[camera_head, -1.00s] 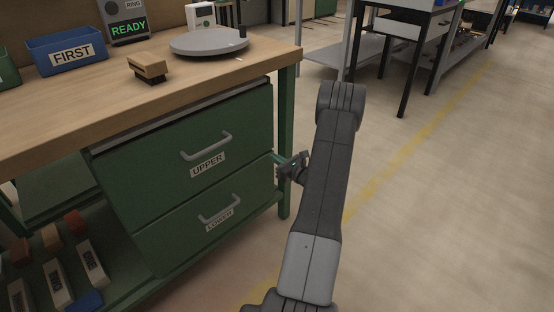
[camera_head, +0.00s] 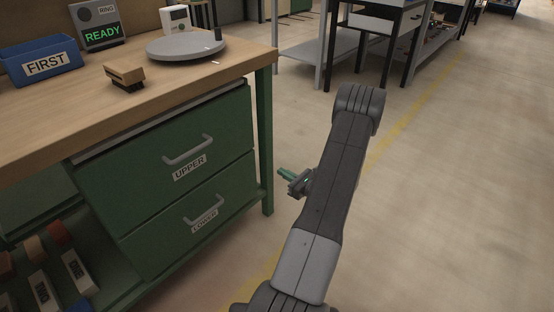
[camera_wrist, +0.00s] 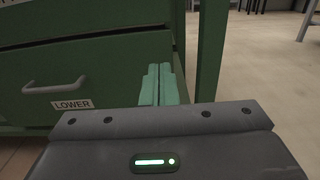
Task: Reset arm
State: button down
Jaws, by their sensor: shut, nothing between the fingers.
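My gripper (camera_head: 287,175) is to the right of the green drawer cabinet, apart from it, partly hidden behind my dark arm in the head view. In the wrist view its two pale green fingers (camera_wrist: 159,86) are together with nothing between them. They point towards the right edge of the cabinet front and the bench leg. My arm is folded, with its elbow raised.
The cabinet has an upper drawer (camera_head: 165,165) and a lower drawer (camera_head: 190,225), both looking shut. On the bench top (camera_head: 60,125) are a blue FIRST bin (camera_head: 45,65), a brush (camera_head: 125,77) and a grey turntable (camera_head: 186,47). Open floor (camera_head: 440,200) lies to the right.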

aim_at(251, 154)
jog(key=shift+s+d, duration=0.1)
jog(key=shift+d, duration=0.05)
jog(key=b+x, duration=0.2)
jog(key=x, duration=1.2)
dwell(0.4)
